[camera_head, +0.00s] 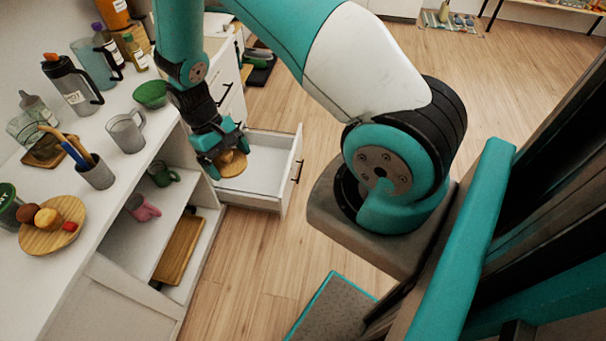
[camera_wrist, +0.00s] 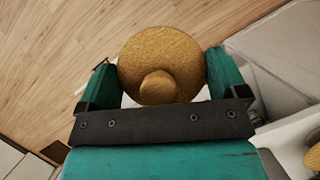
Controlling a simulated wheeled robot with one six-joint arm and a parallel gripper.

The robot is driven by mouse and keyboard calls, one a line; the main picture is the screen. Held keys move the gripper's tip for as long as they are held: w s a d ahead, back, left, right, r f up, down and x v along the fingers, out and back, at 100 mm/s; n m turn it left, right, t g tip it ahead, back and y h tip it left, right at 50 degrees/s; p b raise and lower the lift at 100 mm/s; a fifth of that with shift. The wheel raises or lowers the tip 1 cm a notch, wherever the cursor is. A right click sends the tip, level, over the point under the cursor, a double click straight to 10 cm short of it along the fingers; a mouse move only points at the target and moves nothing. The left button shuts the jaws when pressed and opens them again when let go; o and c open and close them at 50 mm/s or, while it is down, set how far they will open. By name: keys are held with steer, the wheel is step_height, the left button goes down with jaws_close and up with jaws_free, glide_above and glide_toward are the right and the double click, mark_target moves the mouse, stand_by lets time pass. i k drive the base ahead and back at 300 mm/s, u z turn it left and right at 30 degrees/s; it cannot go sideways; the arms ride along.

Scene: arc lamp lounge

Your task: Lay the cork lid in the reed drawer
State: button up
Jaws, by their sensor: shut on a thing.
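The cork lid (camera_wrist: 165,52) is a round tan disc with a knob, held between the two teal fingers of my gripper (camera_wrist: 160,85) in the wrist view. In the head view my gripper (camera_head: 226,156) is shut on the cork lid (camera_head: 232,164) and holds it above the left part of an open white drawer (camera_head: 262,174). The drawer is pulled out from the white cabinet; its visible floor looks bare. Its left end is partly hidden by my gripper and the lid. I cannot tell the exact height of the lid above the drawer floor.
A white counter (camera_head: 104,170) at left bears a green bowl (camera_head: 151,94), mugs, a press pot and a round wooden board (camera_head: 53,238). Open shelves below hold a pink mug (camera_head: 142,208), a green mug (camera_head: 162,174) and a wooden tray (camera_head: 180,249). Floor right of the drawer is clear.

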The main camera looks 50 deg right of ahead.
mark_target(269, 193)
steer(key=z, duration=0.15)
steer(key=k, duration=0.55)
steer(key=z, duration=1.4)
steer(key=i, duration=1.2)
steer(key=u, duration=0.65)
steer(key=i, duration=0.5)
steer(key=u, duration=0.55)
